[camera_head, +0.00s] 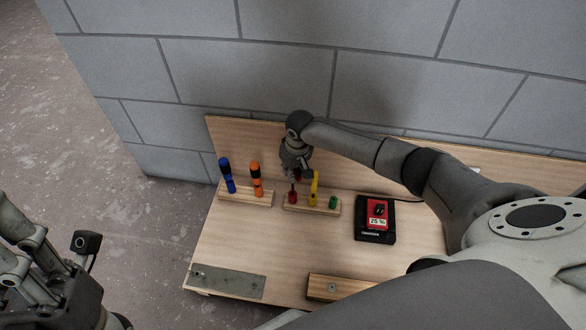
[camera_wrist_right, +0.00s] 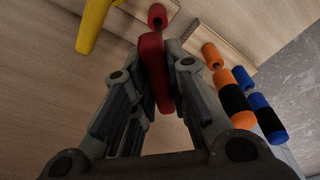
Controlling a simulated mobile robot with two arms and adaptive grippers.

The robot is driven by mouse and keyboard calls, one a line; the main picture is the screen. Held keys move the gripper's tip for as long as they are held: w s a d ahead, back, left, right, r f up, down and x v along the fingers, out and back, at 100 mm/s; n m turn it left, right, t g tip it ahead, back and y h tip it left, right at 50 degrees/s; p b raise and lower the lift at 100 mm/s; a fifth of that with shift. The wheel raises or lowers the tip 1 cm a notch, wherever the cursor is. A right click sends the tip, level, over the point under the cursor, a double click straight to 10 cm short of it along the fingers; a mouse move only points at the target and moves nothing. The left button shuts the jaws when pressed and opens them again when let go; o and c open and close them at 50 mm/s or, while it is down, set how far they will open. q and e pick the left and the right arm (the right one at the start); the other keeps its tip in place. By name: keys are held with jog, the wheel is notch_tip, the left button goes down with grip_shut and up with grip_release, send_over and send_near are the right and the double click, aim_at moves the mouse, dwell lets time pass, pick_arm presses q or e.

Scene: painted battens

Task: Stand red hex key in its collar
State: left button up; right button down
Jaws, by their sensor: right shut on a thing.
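My right gripper (camera_head: 296,174) is over the left end of a short wooden rack (camera_head: 298,208), by the wall. It is shut on the red hex key, whose red handle (camera_wrist_right: 154,68) shows between the fingers in the right wrist view. The red collar (camera_head: 292,198) is just below the gripper, and it also shows in the right wrist view (camera_wrist_right: 157,15). A thin dark shaft seems to run between handle and collar; I cannot tell whether its tip is inside. My left gripper (camera_head: 62,272) is at the lower left, away from the board; its jaw opening is unclear.
A yellow key (camera_head: 315,184) stands in the same rack, beside a green collar (camera_head: 333,202). Blue (camera_head: 226,174) and orange (camera_head: 256,177) tools stand in another rack to the left. A black-and-red device (camera_head: 376,218) sits right. A metal plate (camera_head: 228,281) lies at the front; the middle board is clear.

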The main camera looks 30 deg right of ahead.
jog(key=shift+f, duration=0.25)
dwell(0.4)
jog(key=shift+f, duration=0.55)
dwell(0.6)
jog(key=shift+f+b, duration=0.35)
jog(key=shift+f, duration=1.1)
dwell(0.7)
jog(key=c, duration=1.3)
grip_release()
jog(key=shift+c, duration=0.2)
